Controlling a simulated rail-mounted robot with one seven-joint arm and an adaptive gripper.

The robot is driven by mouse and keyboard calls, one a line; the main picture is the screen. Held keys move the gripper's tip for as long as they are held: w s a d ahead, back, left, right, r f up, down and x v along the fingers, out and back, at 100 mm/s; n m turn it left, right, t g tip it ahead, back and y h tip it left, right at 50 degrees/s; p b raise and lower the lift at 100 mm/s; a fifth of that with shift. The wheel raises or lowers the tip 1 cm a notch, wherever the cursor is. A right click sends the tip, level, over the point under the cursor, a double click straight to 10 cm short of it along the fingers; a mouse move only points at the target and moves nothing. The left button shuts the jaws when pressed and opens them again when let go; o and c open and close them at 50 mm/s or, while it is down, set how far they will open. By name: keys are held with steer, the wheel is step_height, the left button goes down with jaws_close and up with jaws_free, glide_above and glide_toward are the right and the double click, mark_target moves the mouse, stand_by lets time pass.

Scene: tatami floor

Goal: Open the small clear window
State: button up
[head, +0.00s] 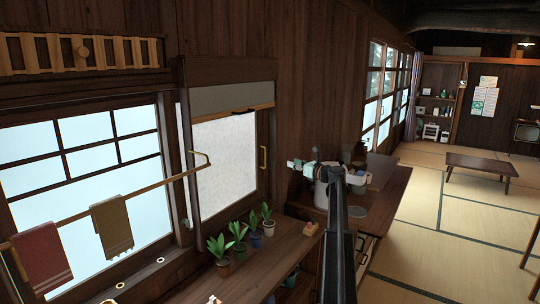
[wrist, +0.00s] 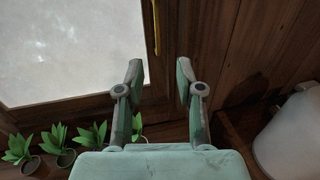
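The small window (head: 225,165) is a pale, whitish pane in a dark wood frame, with a grey roller blind (head: 232,98) drawn partway down at its top. The pane also fills the upper left of the wrist view (wrist: 70,50). A thin brass vertical handle (head: 263,160) is on the frame's right side; its lower part shows in the wrist view (wrist: 156,28). My gripper (head: 298,164) is right of the handle in the head view. In the wrist view my gripper (wrist: 158,68) is open and empty, its fingertips apart, with the handle beyond and between them.
Several potted plants (head: 238,232) stand on the wooden counter (head: 270,265) below the window. A towel rail (head: 150,193) with two towels crosses the larger window at left. A white container (wrist: 290,135) stands at right in the wrist view.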

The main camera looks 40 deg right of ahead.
steer(key=w+a+p, duration=0.2)
steer(key=w+p, duration=0.2)
steer(key=w, duration=1.3)
steer(key=shift+w+a+r+p, duration=0.25)
steer(key=shift+p, duration=0.1)
jaws_close()
